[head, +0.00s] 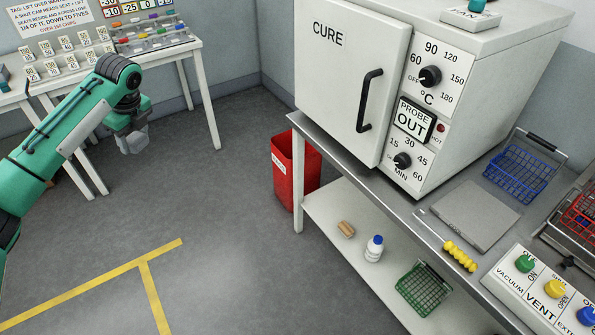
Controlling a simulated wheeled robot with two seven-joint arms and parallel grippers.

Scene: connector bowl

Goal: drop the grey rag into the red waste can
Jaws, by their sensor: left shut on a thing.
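The red waste can (290,178) stands on the floor at the centre, beside the left end of the oven bench and partly hidden by it. It has a white label on its front. My left gripper (131,140) hangs at upper left, pointing down, well left of the can. It is shut on a small light grey thing that looks like the grey rag (132,146); its outline is small and partly hidden by the gripper. My right gripper is not in view.
A bench (345,145) carries a white cure oven (350,75) with its door shut. Its lower shelf holds a bottle (374,249), a brush (346,229) and a green basket (424,289). Another table (185,46) stands behind my left arm. Open floor lies between arm and can.

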